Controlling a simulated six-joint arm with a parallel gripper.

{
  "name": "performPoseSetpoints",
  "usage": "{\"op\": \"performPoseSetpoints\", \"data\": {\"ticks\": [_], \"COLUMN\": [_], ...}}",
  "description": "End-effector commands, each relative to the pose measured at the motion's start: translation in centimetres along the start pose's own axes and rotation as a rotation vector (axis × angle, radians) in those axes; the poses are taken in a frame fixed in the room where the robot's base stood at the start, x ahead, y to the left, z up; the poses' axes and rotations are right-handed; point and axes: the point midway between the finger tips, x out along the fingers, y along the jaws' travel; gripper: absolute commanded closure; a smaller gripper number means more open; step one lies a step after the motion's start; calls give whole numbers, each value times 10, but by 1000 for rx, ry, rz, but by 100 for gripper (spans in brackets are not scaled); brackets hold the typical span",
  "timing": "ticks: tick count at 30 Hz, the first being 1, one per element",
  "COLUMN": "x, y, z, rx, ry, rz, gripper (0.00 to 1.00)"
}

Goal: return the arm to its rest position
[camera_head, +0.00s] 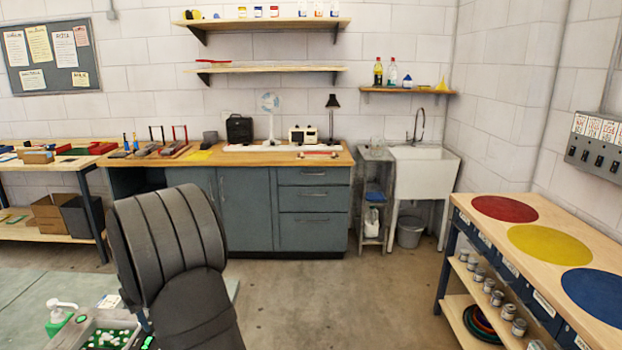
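My gripper is not in view in the head camera view. No fingertips show, so its opening and anything it may hold cannot be seen. A large dark grey ribbed form (165,250) rises in the foreground, left of centre. I cannot tell whether it is a seat or part of my arm. It hides part of the floor and of the cabinets behind it.
A green-grey surface (40,285) with a pump bottle (60,318) and a tray (72,332) is at lower left. At right stands a table (462,200) with red, yellow and blue discs. A workbench (250,157) and sink (424,175) line the back. The middle floor is clear.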

Motion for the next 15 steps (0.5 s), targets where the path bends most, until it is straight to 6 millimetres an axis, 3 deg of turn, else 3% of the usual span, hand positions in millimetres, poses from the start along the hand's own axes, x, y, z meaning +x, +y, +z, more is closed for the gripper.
{"op": "performPoseSetpoints", "data": {"ticks": [6, 15], "x": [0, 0], "y": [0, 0], "z": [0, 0], "rx": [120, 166], "ry": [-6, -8], "rz": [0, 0], "gripper": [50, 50]}}
